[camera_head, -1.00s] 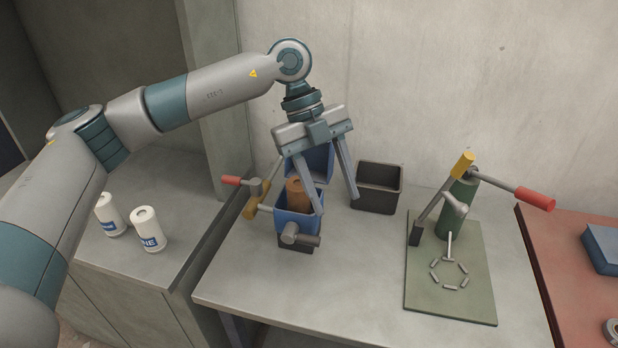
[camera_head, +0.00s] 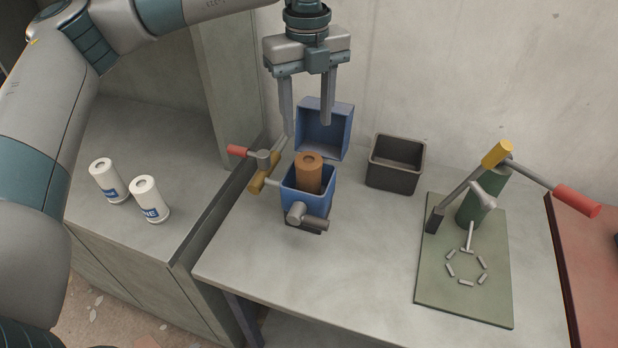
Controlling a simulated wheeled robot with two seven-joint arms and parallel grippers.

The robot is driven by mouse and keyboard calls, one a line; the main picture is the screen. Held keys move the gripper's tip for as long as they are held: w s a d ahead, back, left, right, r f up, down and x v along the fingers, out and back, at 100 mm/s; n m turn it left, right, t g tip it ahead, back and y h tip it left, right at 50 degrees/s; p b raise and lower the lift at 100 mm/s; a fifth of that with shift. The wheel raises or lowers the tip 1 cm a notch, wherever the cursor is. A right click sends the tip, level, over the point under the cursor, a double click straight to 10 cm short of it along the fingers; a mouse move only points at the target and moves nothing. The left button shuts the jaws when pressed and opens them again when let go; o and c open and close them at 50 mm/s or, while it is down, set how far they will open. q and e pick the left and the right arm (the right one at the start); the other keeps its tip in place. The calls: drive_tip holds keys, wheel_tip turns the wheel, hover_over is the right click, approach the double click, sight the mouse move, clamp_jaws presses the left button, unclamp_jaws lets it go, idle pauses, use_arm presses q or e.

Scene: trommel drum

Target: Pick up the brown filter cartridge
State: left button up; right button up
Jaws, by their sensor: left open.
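The brown filter cartridge (camera_head: 308,174) stands upright in a small blue housing (camera_head: 318,203) on the grey table, its top sticking out above the rim. The housing's blue lid (camera_head: 324,130) is swung open behind it. My left gripper (camera_head: 307,128) is open and empty, pointing down above the cartridge, its fingers apart and not touching it. In the picture the fingers overlap the open lid's area. My right gripper is not in view.
A yellow lever with a red handle (camera_head: 238,151) juts left of the housing. A dark open bin (camera_head: 394,164) stands to the right. A green board (camera_head: 463,285) carries a lever press. Two white canisters (camera_head: 149,199) stand on the left counter. The table front is clear.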

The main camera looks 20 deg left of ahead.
use_arm(q)
drive_tip(key=shift+f, duration=0.6)
drive_tip(key=p, duration=0.2)
hover_over(307, 159)
wheel_tip(307, 159, down, 4)
drive_tip(key=shift+f, duration=0.15)
wheel_tip(307, 159, down, 5)
drive_tip(key=shift+f+p, duration=0.2)
drive_tip(key=shift+p, duration=0.95)
drive_tip(key=shift+d+f, duration=0.1)
drive_tip(key=shift+f, duration=0.5)
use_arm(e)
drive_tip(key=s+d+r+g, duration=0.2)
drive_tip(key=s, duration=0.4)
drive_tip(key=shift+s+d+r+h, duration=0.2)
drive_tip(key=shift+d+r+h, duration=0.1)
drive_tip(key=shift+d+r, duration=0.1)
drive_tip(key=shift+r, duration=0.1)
use_arm(q)
drive_tip(key=shift+f+p, duration=0.95)
drive_tip(key=shift+p, duration=0.25)
wheel_tip(307, 159, down, 2)
drive_tip(key=shift+f+p, duration=0.1)
drive_tip(key=shift+p, duration=0.4)
drive_tip(key=shift+f, duration=0.55)
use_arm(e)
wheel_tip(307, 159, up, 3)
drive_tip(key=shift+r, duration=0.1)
